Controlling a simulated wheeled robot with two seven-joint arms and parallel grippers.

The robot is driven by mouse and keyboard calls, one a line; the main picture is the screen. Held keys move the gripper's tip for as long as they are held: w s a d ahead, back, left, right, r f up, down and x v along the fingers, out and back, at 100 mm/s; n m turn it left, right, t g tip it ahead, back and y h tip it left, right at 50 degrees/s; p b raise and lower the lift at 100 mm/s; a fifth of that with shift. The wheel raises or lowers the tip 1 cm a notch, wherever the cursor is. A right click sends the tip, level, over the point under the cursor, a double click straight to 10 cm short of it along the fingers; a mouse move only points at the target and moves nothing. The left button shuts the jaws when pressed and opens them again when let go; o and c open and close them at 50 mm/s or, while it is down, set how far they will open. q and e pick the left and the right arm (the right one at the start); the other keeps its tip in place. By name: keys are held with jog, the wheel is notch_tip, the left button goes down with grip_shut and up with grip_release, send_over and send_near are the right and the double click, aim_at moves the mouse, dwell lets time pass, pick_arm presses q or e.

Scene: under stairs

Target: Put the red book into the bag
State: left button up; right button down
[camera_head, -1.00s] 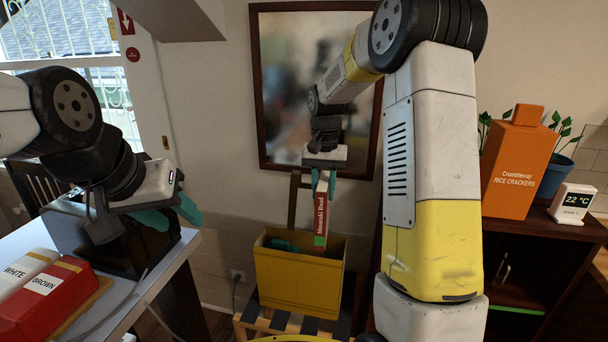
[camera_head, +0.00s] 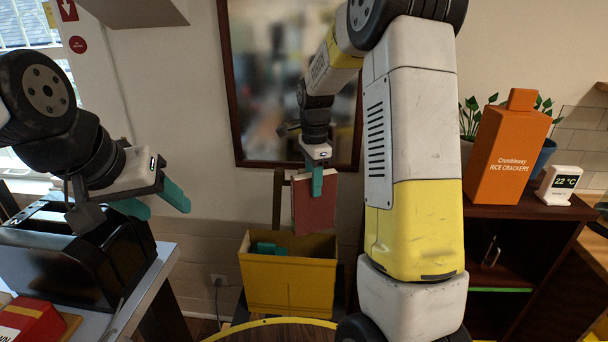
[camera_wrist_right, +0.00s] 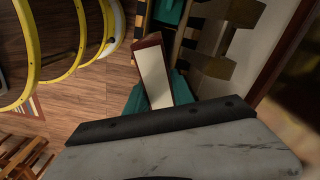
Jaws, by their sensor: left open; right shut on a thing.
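The red book (camera_head: 315,208) hangs upright from my right gripper (camera_head: 317,182), which is shut on its upper part. Its lower edge is near the rim height of the yellow bag (camera_head: 288,285), at the bag's back right in the head view. I cannot tell whether it is over the opening. A teal thing (camera_head: 266,248) lies inside the bag. In the right wrist view the book (camera_wrist_right: 153,75) shows its pale page edge between the teal fingers (camera_wrist_right: 158,95). My left gripper (camera_head: 160,205) is open and empty at the left, above the table's edge.
A black toaster-like box (camera_head: 75,255) and a red package (camera_head: 28,322) are on the left table (camera_head: 125,300). A dark shelf (camera_head: 520,225) at right bears an orange cracker box (camera_head: 507,150), a small clock (camera_head: 559,185) and a plant. A framed mirror (camera_head: 235,130) hangs behind the bag.

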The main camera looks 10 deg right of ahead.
notch_tip(320, 180, down, 32)
jog(key=shift+s, duration=0.25)
dwell(1.9)
jog(key=c, duration=1)
grip_release()
jog(key=r, duration=0.9)
jog(key=shift+w, duration=0.25)
